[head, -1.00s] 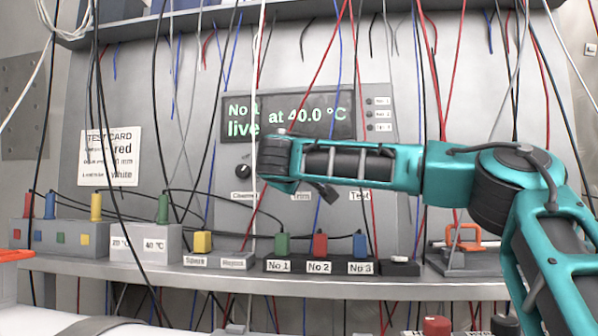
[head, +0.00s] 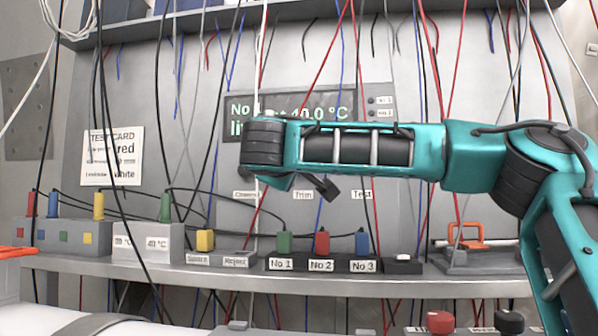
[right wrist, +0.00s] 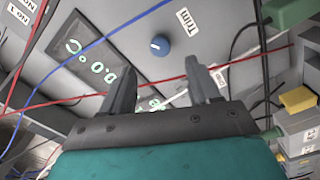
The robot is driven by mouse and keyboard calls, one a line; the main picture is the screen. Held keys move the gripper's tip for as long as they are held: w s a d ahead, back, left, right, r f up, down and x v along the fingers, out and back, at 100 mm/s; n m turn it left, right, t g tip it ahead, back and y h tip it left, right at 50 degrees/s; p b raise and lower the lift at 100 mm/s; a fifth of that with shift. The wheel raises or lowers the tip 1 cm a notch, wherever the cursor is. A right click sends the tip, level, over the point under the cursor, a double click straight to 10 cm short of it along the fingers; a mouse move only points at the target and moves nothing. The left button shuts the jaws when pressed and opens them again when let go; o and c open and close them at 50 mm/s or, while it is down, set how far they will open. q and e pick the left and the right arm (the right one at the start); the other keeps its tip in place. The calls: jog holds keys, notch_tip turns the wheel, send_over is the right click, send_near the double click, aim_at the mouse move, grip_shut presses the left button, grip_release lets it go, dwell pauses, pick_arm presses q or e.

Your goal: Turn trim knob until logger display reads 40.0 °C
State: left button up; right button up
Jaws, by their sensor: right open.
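The logger display (head: 260,103) is dark with green text and partly covered by my right arm in the head view. The readable part shows "No", "40.0 °C" and part of "live". In the right wrist view the display (right wrist: 90,62) appears upside down, its last digits showing "0.0 °C". The trim knob (right wrist: 160,45) is blue with a white pointer mark, beside its "Trim" label (right wrist: 187,21); in the head view my arm hides it. My right gripper (right wrist: 162,82) is open, with nothing between its fingers; the knob appears beyond the fingertips, apart from them.
Coloured plugs stand in the "No 1" to "No 3" blocks (head: 321,265) on the shelf (head: 200,280). A test card (head: 113,157) hangs at left. Thin red, blue, black and white cables hang before the panel; a red cable (right wrist: 75,98) and a blue one cross the wrist view.

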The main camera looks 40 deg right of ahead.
jog(key=v, duration=0.5)
jog(key=shift+s+a, duration=0.1)
jog(key=shift+a, duration=0.05)
dwell(0.4)
